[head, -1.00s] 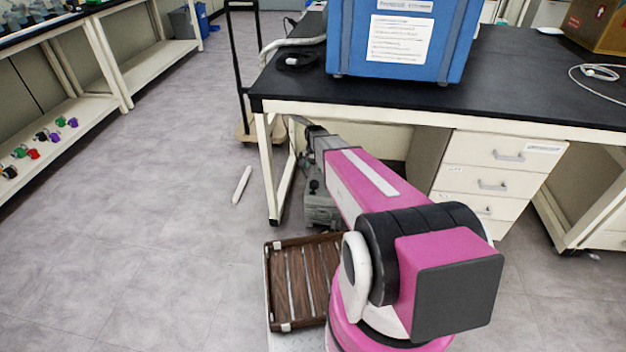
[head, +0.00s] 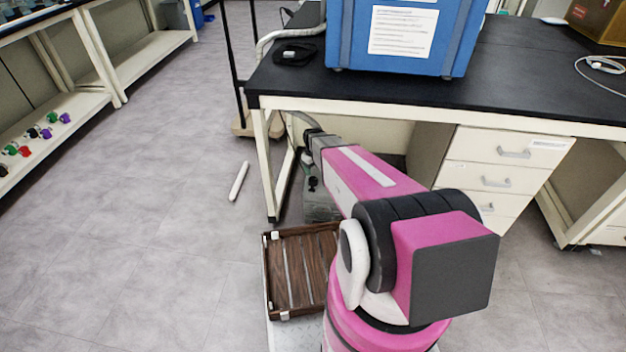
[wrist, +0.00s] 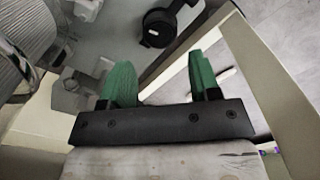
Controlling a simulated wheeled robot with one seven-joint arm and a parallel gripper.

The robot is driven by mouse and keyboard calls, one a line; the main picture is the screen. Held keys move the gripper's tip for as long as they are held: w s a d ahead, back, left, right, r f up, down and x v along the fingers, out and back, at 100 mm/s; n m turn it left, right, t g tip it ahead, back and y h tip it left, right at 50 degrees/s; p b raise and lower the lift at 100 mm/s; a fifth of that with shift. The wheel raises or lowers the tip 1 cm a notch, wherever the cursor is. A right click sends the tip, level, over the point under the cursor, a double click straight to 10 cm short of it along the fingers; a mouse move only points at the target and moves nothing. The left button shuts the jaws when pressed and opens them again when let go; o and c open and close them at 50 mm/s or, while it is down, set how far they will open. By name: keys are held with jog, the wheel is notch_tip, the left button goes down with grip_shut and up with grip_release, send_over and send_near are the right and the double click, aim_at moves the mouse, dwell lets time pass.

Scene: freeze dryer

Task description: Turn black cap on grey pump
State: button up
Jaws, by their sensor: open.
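The grey pump (head: 320,208) is on the floor under the black-topped bench, partly hidden by my pink arm. Its small black cap (head: 313,184) shows on top in the head view. In the wrist view the grey pump (wrist: 105,40) fills the upper left, and a round black cap (wrist: 158,28) is at the top centre. My gripper (wrist: 160,78) has two green fingers, spread wide with nothing between them. The cap appears beyond the fingertips, apart from them. The fingers cannot be seen in the head view.
The bench (head: 385,95) carries a blue machine (head: 403,50); its cream leg (head: 270,165) stands beside the pump. Cream drawers (head: 495,180) are to the right. A wooden slatted tray (head: 290,272) is in front. A white rod (head: 239,181) lies on open floor at left.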

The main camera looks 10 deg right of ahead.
aim_at(313, 179)
notch_tip(313, 179, down, 7)
jog(key=shift+f, duration=0.1)
dwell(0.4)
jog(key=c, duration=0.7)
